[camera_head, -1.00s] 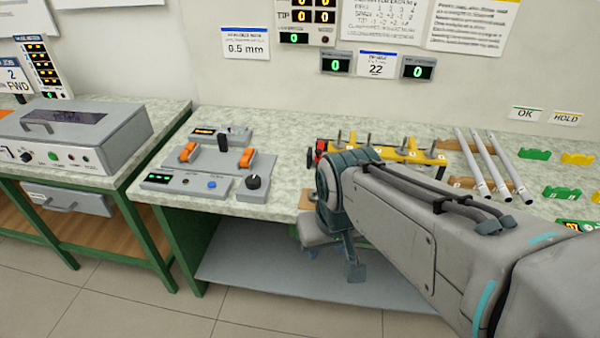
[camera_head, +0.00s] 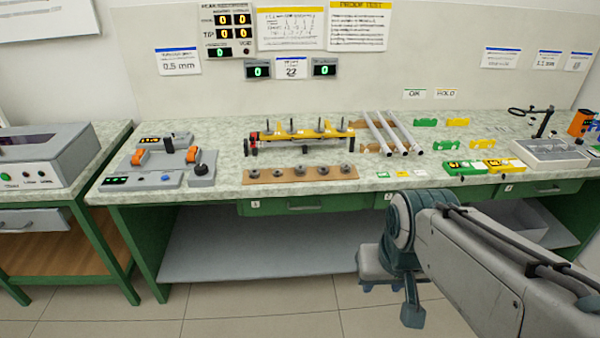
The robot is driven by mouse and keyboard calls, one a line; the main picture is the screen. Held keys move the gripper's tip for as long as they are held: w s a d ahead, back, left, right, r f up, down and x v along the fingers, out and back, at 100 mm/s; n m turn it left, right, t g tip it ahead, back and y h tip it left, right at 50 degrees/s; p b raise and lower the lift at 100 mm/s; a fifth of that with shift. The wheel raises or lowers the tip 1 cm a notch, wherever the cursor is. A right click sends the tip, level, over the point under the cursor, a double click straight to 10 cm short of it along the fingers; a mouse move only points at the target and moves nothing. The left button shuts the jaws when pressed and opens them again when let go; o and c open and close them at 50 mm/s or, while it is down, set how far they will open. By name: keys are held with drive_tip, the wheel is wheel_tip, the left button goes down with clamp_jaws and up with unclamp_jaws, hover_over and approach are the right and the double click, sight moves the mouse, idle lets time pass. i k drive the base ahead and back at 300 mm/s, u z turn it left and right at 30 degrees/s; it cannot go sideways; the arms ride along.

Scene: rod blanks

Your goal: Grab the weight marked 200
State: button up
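Several small dark round weights (camera_head: 323,170) sit in a row on a brown wooden strip (camera_head: 297,181) at the front of the bench, left of my arm. Their markings are too small to read, so I cannot tell which one is marked 200. My gripper (camera_head: 408,300) hangs low in front of the bench, below the tabletop and to the right of the weights, clear of them. Its fingers are mostly hidden or seen edge-on, so its opening does not show.
A yellow frame with upright pegs (camera_head: 303,134) stands behind the weights. Rods (camera_head: 392,133) lie on supports to its right. A control box (camera_head: 160,160) is on the left. Green and yellow blocks (camera_head: 483,167) and a grey tray (camera_head: 550,149) are on the right.

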sight(254, 174)
drive_tip(key=u, duration=1.2)
drive_tip(key=i, duration=1.4)
drive_tip(key=z, duration=0.8)
drive_tip(key=i, duration=0.4)
drive_tip(key=z, duration=0.25)
